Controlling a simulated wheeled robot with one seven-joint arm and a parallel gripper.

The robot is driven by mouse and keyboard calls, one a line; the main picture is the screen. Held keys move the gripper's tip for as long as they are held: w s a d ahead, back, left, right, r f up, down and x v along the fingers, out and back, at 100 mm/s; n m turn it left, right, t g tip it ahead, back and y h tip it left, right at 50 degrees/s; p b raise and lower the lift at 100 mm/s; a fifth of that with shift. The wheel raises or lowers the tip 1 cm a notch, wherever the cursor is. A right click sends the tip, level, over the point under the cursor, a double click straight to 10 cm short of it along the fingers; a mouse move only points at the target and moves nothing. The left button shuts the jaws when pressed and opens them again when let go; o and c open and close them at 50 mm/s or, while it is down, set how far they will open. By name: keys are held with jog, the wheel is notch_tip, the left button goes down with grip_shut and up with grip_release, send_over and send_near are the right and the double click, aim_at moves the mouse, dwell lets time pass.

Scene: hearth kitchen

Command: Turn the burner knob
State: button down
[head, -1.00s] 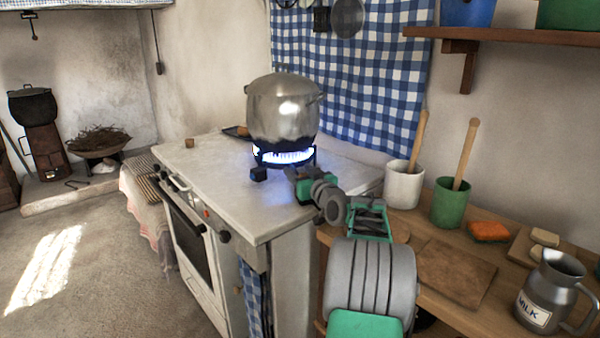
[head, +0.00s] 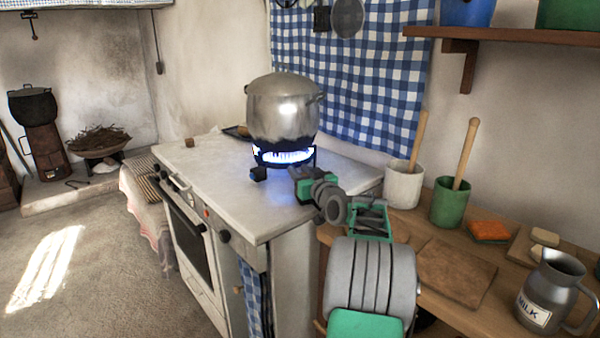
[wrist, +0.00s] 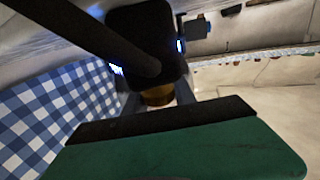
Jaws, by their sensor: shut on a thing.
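A lit gas burner (head: 285,157) with blue flame stands on the stove top under a grey metal pot (head: 284,112). My gripper (head: 298,177) reaches in from the right, low beside the burner. In the wrist view my gripper (wrist: 156,100) is shut on a small brass-coloured piece (wrist: 158,96), which I take for the burner knob. Dark parts cover most of it, so its shape and turn cannot be told. In the head view my gripper hides the knob.
A small black block (head: 259,174) sits at the burner's front left. The pot is close above my gripper. At right, a wooden counter holds a white pot (head: 403,186), a green pot (head: 450,204) and a milk jug (head: 551,292).

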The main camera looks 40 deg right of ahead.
jog(key=shift+f+n+y+b, duration=0.25)
jog(key=shift+n+y+b, duration=0.35)
jog(key=shift+y+b, duration=0.25)
jog(key=shift+a+r+n+t+y, duration=0.2)
jog(key=shift+n+y, duration=0.3)
jog(key=shift+y, duration=0.35)
jog(key=shift+a+r+n+t+y, duration=0.1)
jog(key=shift+a+r+n+y, duration=0.1)
jog(key=shift+n+y, duration=0.45)
jog(key=shift+f, duration=0.1)
jog(key=c, duration=1)
grip_release()
jog(key=shift+c, duration=0.2)
